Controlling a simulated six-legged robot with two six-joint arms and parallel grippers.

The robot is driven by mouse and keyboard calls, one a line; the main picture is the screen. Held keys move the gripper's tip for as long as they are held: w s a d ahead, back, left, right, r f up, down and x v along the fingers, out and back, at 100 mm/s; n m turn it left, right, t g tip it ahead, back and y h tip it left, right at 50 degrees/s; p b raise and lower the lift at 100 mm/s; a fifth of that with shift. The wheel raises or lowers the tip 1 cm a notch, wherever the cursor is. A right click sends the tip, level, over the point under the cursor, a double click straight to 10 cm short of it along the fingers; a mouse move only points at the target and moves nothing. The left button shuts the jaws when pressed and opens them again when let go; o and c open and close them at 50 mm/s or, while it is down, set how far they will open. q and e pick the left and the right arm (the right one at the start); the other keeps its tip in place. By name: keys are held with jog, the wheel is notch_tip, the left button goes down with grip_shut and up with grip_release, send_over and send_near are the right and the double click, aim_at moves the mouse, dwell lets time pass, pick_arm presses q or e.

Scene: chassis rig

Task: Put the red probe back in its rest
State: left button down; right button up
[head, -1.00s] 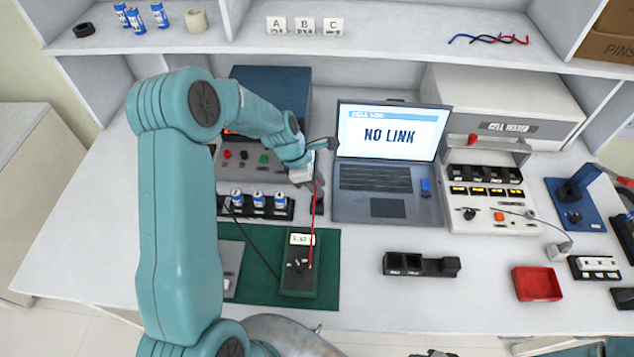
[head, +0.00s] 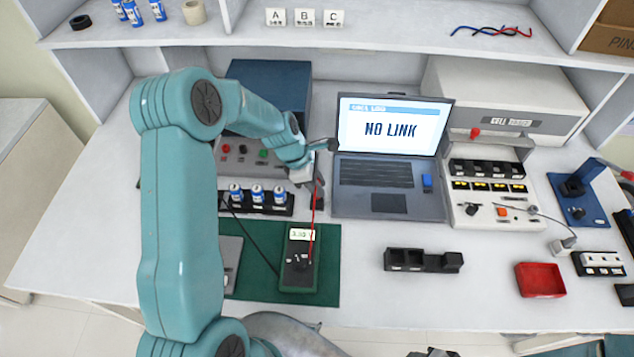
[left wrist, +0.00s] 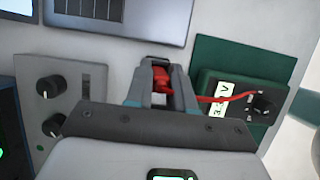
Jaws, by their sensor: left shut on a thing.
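My left gripper (head: 317,187) is shut on the red probe, low over the bench between the battery holder and the laptop. In the left wrist view the red probe (left wrist: 160,78) sits between the two fingers, and its tip is hidden. Its red lead (left wrist: 215,98) runs to the green multimeter (head: 299,262), which lies on a green mat (head: 262,292).
The laptop (head: 388,170) reading NO LINK stands just right of the gripper. A rack of blue cells (head: 257,200) stands left.

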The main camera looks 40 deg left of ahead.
pick_arm(q)
jog(key=shift+f+b, duration=0.4)
jog(key=shift+f, duration=0.3)
jog(key=c, duration=0.9)
grip_release()
jog(key=shift+r, duration=0.1)
jog(key=v, duration=1.6)
jog(key=shift+r+b, duration=0.15)
jog(key=shift+b, duration=0.3)
